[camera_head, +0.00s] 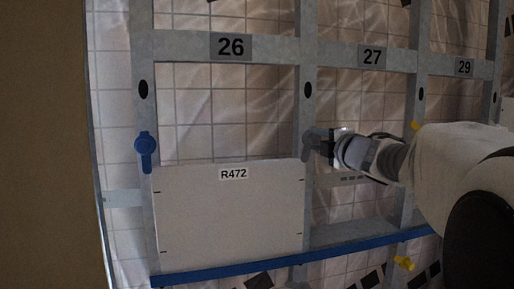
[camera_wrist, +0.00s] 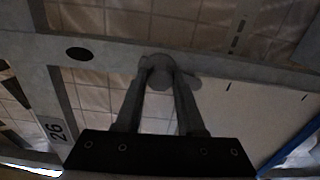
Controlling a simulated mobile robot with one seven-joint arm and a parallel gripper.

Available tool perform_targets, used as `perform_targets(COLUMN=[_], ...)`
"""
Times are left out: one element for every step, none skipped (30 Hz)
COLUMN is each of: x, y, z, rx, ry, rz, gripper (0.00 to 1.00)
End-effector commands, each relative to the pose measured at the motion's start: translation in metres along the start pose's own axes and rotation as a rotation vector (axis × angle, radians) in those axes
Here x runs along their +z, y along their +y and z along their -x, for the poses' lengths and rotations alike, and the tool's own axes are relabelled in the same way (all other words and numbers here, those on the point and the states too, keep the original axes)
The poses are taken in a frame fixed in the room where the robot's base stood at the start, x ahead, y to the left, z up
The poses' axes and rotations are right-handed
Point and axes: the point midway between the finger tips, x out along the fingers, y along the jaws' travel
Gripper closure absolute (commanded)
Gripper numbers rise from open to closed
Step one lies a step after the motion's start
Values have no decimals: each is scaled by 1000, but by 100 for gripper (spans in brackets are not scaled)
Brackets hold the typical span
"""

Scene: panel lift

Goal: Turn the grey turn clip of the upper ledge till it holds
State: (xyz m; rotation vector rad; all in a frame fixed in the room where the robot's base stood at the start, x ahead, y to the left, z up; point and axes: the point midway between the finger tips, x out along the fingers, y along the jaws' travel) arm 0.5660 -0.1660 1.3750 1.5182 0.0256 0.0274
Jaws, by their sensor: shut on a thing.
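The grey turn clip (camera_head: 309,138) sits on the post to the right of the white panel R472 (camera_head: 230,215), near its upper right corner. My gripper (camera_head: 326,146) reaches in from the right and is shut on the clip. In the wrist view both fingers of my gripper (camera_wrist: 160,72) meet at the round grey clip (camera_wrist: 190,81). A lobe of the clip shows beyond the fingers and points along the post, roughly down in the head view. Part of the clip is hidden by the fingers.
A blue clip (camera_head: 146,148) hangs on the left post. A blue ledge (camera_head: 225,273) runs below the panel. Label 26 (camera_head: 231,47) is on the top rail. Yellow clips (camera_head: 403,263) show at the right bay. The bay above the panel is open.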

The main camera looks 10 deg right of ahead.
Motion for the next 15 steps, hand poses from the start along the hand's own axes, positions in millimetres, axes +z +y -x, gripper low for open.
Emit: perform_targets(x=[0,0,0,0,0,0,0,0,0,0,0,0,0,0,0], y=[-2,-2,-2,-2,-2,-2,-1,-1,-1,-1,-1,0,0,0,0], z=[0,0,0,0,0,0,0,0,0,0,0,0,0,0,0], rx=[1,1,2,1,1,1,1,1,1,1,1,1,1,1,1], ry=[0,-1,-1,-1,-1,-1,-1,-1,-1,0,0,0,0,0,0], rz=[38,59,87,105,125,147,162,177,194,207,219,232,240,247,256], gripper=[100,100,100,100,100,100,100,100,100,100,100,100,100,100,100])
